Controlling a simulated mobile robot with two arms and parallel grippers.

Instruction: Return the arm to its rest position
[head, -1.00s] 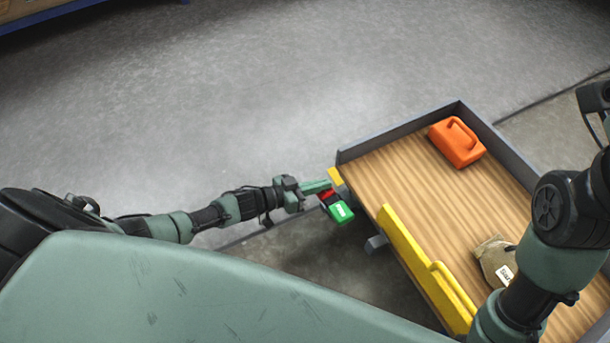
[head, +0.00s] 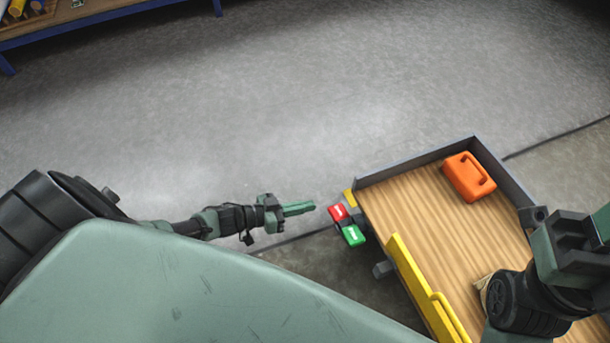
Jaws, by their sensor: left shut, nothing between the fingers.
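My left gripper (head: 300,208) is shut and empty. It hangs over the grey floor, to the left of the cart, pointing right.
The cart (head: 425,215) has a wooden bed with grey walls and a yellow rail (head: 420,290) on its near side. An orange canister (head: 469,177) lies in its far corner. A blue-framed bench (head: 110,14) stands at top left. The floor between is clear.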

